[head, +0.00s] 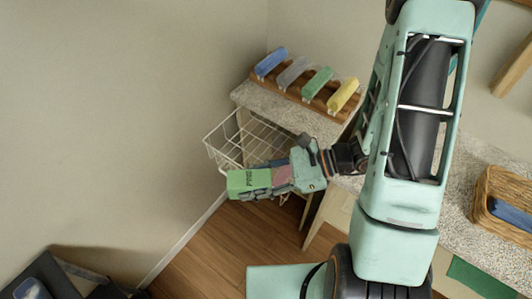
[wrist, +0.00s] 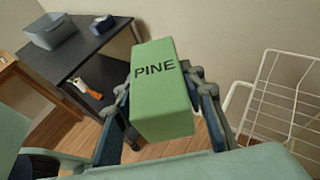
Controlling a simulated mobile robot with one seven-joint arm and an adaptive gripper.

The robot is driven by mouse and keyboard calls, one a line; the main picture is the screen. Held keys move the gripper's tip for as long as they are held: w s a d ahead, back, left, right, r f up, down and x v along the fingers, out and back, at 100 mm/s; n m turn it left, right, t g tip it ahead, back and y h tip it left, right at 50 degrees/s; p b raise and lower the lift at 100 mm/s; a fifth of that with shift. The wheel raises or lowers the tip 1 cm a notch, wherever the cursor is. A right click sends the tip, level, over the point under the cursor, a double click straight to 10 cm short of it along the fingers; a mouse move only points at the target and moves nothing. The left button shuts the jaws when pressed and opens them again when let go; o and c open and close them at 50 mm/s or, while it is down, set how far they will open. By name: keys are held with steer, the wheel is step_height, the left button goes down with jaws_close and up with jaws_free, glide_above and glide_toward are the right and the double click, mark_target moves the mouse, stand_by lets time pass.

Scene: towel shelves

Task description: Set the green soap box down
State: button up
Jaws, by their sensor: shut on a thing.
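The green soap box (head: 249,181) is a block with dark lettering on it. In the wrist view the box (wrist: 162,95) reads PINE and sits between my two fingers, tilted in the picture. My gripper (head: 262,178) is shut on it and holds it in the air, in front of the white wire basket in the head view. In the wrist view my gripper (wrist: 170,110) has one finger on each side of the box. The inner faces of the fingers are partly hidden by the box.
A white wire basket (head: 222,140) hangs beside a speckled counter (head: 250,97). A wooden rack (head: 318,106) there bears several coloured blocks. A wicker basket (head: 485,190) stands at the right. A dark table (wrist: 75,60) bears a grey bin (wrist: 51,30). Wood floor (head: 215,245) lies below.

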steer(key=w+d+f+m+t+h, duration=0.2)
steer(key=w+d+m+t+h, duration=0.1)
steer(key=w+d+m+t, duration=0.6)
steer(key=shift+n+g, duration=0.3)
steer(key=shift+n, duration=0.3)
steer(key=shift+w+a+f+b, duration=1.35)
steer(key=shift+w+f+b, duration=0.8)
steer(key=shift+b, duration=1)
steer(key=shift+w+a+f+b, duration=1.3)
steer(key=shift+w+f+b, duration=0.85)
steer(key=shift+b, duration=1.05)
steer(key=shift+w+a+f+b, duration=1.35)
steer(key=shift+w+f+b, duration=0.75)
steer(key=shift+b, duration=1.05)
steer(key=shift+s+f, duration=0.1)
steer(key=shift+f+b, duration=0.5)
steer(key=shift+b, duration=0.05)
steer(key=shift+f, duration=0.1)
